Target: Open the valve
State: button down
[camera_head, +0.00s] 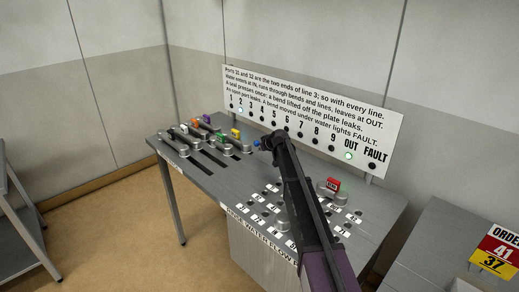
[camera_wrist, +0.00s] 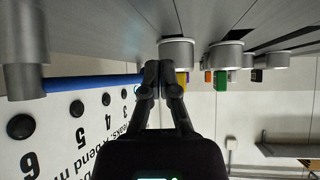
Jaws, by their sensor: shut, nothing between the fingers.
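My gripper (camera_head: 272,142) is shut and empty, above the middle of the grey bench in the head view. In the wrist view its closed fingertips (camera_wrist: 159,70) point away from me. A blue bar (camera_wrist: 95,83) runs from a grey cylinder (camera_wrist: 24,60) towards my fingers. Its end is beside or behind them; I cannot tell whether they touch. A small blue end (camera_head: 257,143) shows left of my gripper in the head view. This bar may be the valve's handle, but no label shows that. My arm hides part of the bench.
A sign panel (camera_head: 310,112) with numbered lamps stands behind the bench (camera_head: 225,180). Green lights show near number 2 and under OUT. Grey fittings with coloured tags (camera_head: 206,138) stand at left. A red-tagged fitting (camera_head: 333,185) stands right of my arm, among labelled ports.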

jog(key=shift+s+d+f, duration=0.15)
jog(key=shift+s+d, duration=0.05)
jog(key=shift+s, duration=0.4)
jog(key=shift+s+d+f, duration=0.15)
jog(key=shift+s, duration=0.45)
jog(key=shift+s+d+r+p, duration=0.1)
jog(key=shift+s+r+p, duration=0.3)
jog(key=shift+r, duration=0.35)
jog(key=a+p+v, duration=0.1)
jog(key=p+v, duration=0.4)
jog(key=v, duration=0.3)
jog(key=shift+s+p, duration=0.3)
jog(key=shift+s, duration=0.1)
jog(key=shift+a, duration=0.1)
